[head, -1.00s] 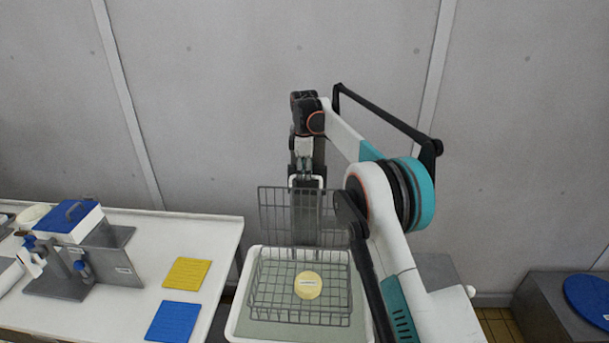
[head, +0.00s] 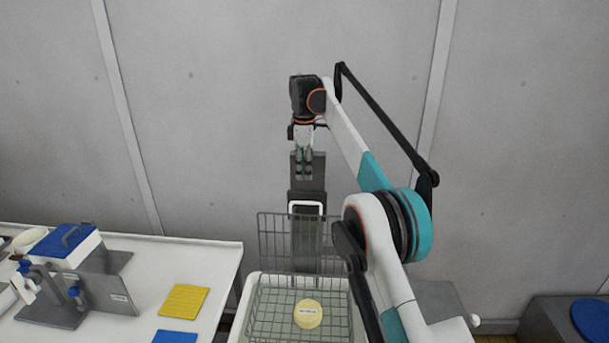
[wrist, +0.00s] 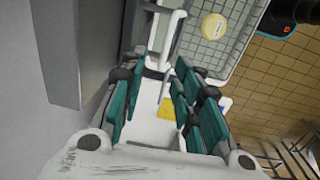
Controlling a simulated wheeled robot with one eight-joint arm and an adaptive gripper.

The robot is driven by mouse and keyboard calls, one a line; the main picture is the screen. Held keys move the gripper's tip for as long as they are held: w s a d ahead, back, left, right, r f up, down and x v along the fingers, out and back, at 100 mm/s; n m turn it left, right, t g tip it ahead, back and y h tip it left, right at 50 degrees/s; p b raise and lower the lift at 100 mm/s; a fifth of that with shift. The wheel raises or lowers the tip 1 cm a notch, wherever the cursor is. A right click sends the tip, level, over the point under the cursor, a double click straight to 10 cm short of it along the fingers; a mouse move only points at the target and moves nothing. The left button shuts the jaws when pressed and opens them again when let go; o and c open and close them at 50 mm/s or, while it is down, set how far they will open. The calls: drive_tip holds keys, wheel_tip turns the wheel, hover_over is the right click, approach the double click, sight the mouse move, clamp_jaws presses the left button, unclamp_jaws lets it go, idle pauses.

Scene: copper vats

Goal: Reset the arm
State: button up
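My gripper (head: 305,174) hangs fingers down in front of the grey wall, above and behind the wire basket. In the wrist view its teal fingers (wrist: 158,92) stand apart with a clear gap and nothing held between them. My arm reaches in from the right and bends down at the black wrist joint.
The wire basket (head: 262,238) stands in a white-rimmed tray below my gripper, with a round pale-yellow piece (head: 308,313) in it. At left, a white table (head: 140,265) bears a yellow mat (head: 184,301), a blue mat (head: 175,337) and a blue-topped box (head: 62,246). The wall is close behind.

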idle(0.3)
drive_tip(key=s+d+r+m+t+b, duration=0.2)
drive_tip(key=s+d+m+b, duration=0.3)
drive_tip(key=s+d, duration=0.4)
drive_tip(key=s+d+r+m+t+b, duration=0.1)
drive_tip(key=s+d+r+m+b, duration=0.35)
drive_tip(key=s, duration=0.65)
drive_tip(key=s+d+f+m+t+b, duration=0.1)
drive_tip(key=s+d+f+m+b, duration=0.3)
drive_tip(key=s+f, duration=0.9)
drive_tip(key=s+d+f+m+t+b, duration=0.2)
drive_tip(key=s+d+f+m+b, duration=0.2)
drive_tip(key=s+f, duration=0.9)
drive_tip(key=s+d, duration=0.2)
drive_tip(key=s, duration=0.1)
drive_tip(key=shift+s+t, duration=0.15)
drive_tip(key=shift+t, duration=0.15)
